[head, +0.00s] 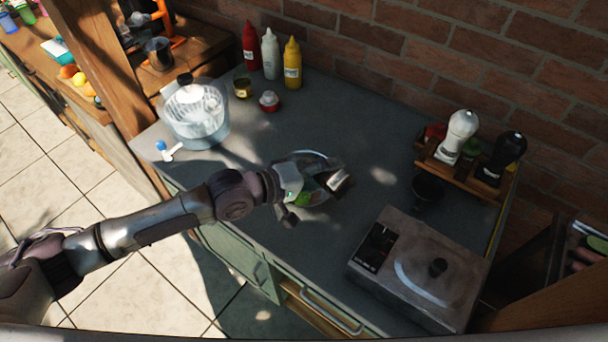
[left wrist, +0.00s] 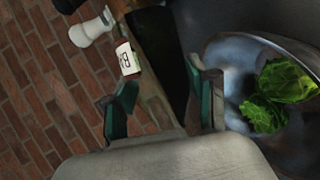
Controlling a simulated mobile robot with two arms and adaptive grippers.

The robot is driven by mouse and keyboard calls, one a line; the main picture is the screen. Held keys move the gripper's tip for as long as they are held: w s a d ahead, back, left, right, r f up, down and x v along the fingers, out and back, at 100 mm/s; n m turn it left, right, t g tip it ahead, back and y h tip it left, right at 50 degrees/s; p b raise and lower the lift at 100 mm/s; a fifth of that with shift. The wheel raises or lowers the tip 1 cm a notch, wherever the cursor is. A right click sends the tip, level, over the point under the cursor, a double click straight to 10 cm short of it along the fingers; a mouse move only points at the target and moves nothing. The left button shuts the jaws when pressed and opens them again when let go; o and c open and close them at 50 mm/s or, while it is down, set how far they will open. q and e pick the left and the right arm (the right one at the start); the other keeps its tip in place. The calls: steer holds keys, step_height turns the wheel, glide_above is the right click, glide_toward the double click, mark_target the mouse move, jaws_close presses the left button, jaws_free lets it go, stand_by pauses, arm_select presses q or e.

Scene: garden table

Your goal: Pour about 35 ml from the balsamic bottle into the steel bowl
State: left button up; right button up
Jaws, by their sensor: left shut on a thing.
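The steel bowl (head: 322,157) stands on the grey counter near its middle, with green leaves inside. It also shows at the right of the left wrist view (left wrist: 232,50), with the leaves (left wrist: 285,82) clear. My left gripper (head: 308,189) is over the bowl and shut on the dark balsamic bottle (head: 338,180). The bottle is tilted over the bowl's right side, with a pale label. In the left wrist view the dark bottle (left wrist: 160,45) extends away from between my fingers (left wrist: 165,105). I cannot make out its mouth or any liquid stream. My right gripper is not in view.
A salad spinner (head: 194,118) stands at the counter's left. Red, white and yellow squeeze bottles (head: 292,64) stand by the brick wall. A wooden rack (head: 462,168) with shakers, a dark cup (head: 427,190) and a lidded appliance (head: 420,268) are to the right.

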arm_select(q)
steer(key=shift+r, duration=0.2)
steer(key=shift+f+n+h+b, duration=0.1)
steer(key=shift+n+h+b, duration=0.25)
steer(key=shift+b, duration=0.4)
steer(key=shift+s+d, duration=0.1)
steer(key=shift+s, duration=0.15)
steer(key=shift+s+d, duration=0.1)
steer(key=shift+s, duration=0.05)
steer(key=shift+s+d+b, duration=0.45)
steer(key=shift+d+n+g, duration=0.1)
steer(key=shift+n+g, duration=0.15)
steer(key=shift+g, duration=0.05)
steer(key=shift+s+d+b, duration=0.15)
steer(key=shift+b, duration=0.15)
